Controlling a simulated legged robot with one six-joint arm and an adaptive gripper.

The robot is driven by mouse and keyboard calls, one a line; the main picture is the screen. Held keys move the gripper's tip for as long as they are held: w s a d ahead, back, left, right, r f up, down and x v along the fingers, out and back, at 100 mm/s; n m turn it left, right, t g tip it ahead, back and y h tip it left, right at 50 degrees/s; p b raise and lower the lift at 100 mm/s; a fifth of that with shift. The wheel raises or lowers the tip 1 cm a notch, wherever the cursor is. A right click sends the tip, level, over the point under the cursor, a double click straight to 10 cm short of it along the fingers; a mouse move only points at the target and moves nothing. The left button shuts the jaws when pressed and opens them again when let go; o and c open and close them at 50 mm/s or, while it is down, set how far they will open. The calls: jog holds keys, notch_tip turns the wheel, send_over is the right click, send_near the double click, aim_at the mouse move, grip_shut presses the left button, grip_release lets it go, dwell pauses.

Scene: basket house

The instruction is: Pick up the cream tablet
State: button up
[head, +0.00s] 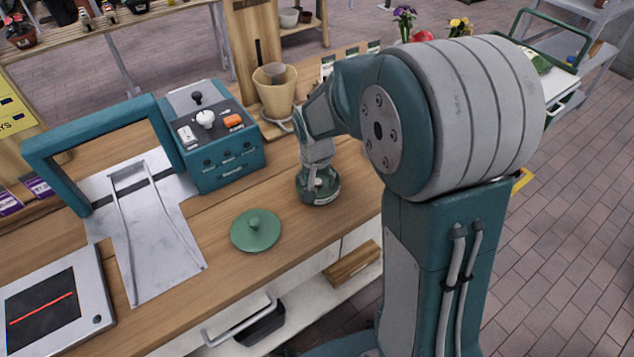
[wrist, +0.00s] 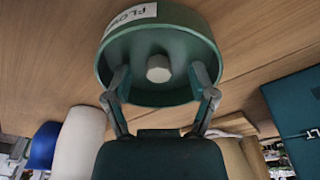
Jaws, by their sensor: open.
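The cream tablet (wrist: 158,69) appears as a small pale round piece in the middle of an open green round jar (wrist: 112,56) with a white label lettered "FLO…". My gripper (wrist: 160,80) is open. Its two grey fingertips overlap the jar's mouth in the wrist view, one on each side of the tablet, with a clear gap to it on both sides. How deep they reach is hard to tell. In the head view, my gripper (head: 317,184) is over the jar (head: 325,197) on the wooden counter, and the tablet is hidden there.
A green lid (head: 257,236) lies on the counter left of the jar. A teal box (head: 220,163) with knobs stands behind left, and a beige cone holder (head: 275,92) behind. A flat dark-screened device (head: 50,302) lies front left. Bare counter shows around the lid.

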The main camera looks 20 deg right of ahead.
jog(key=c, duration=0.8)
